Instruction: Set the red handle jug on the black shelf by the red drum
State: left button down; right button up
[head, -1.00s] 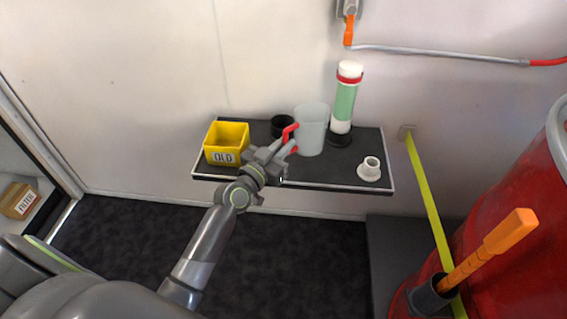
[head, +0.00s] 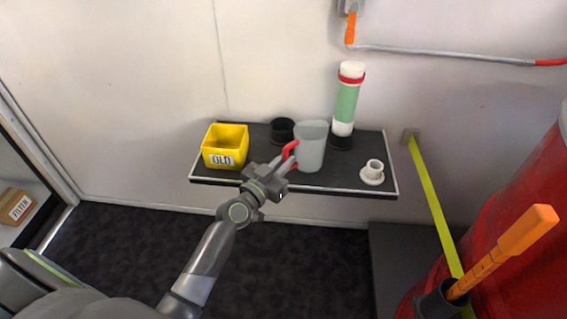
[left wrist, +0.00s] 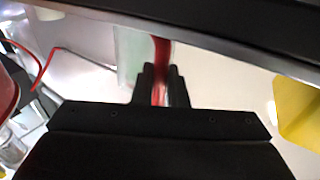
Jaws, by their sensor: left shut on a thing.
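The clear grey jug (head: 311,148) with a red handle (head: 290,150) is upright at the front middle of the wall shelf (head: 340,182), which has a black top and pale rim. I cannot tell whether its base touches the shelf. My left gripper (head: 284,165) is shut on the red handle from the left; the handle also shows between the fingers in the left wrist view (left wrist: 160,75). The red drum (head: 520,210) stands at the right. A low dark shelf-like surface (head: 400,250) lies beside it. My right gripper is not in view.
On the wall shelf are a yellow bin (head: 226,134), a black cup (head: 282,130), a green-white cylinder (head: 347,103) and a white fitting (head: 373,172). An orange-handled tool (head: 510,245) sticks up before the drum. A yellow-green strap (head: 430,195) runs down to it.

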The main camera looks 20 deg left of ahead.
pick_arm(q)
jog(key=shift+f, duration=0.1)
jog(key=c, duration=1.8)
grip_release()
jog(key=shift+c, duration=0.2)
jog(key=o, duration=0.4)
